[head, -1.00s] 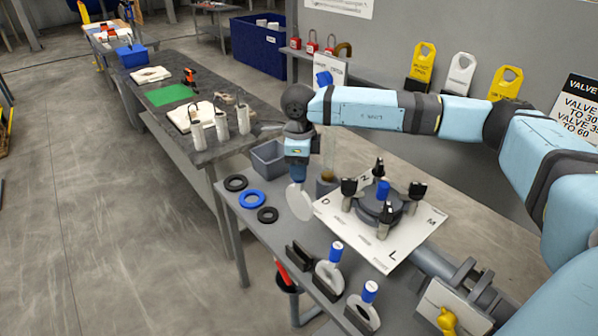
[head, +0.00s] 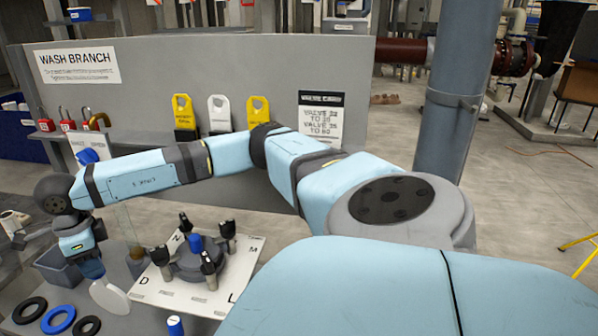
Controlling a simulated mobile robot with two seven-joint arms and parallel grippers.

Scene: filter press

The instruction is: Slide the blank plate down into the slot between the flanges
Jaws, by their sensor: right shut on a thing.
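The blank plate (head: 109,297) is a pale round disc hanging tilted below my right gripper (head: 93,272). My right gripper is shut on it, at the left of the head view. The plate is beside the left edge of a white lettered board (head: 160,290). A dark round flange assembly (head: 196,262) with several upright black-topped bolts and a blue-topped piece (head: 196,243) in the middle stands on that board. The plate is apart from this assembly, to its left. I cannot make out the slot between the flanges. My left gripper is not in view.
Black and blue rings (head: 58,319) lie on the bench left of the plate. A grey bin (head: 58,268) stands behind the gripper. A blue-topped piece (head: 175,326) shows at the bottom edge. A grey panel (head: 330,80) with hanging tags stands behind; a blue-grey column (head: 455,90) rises right.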

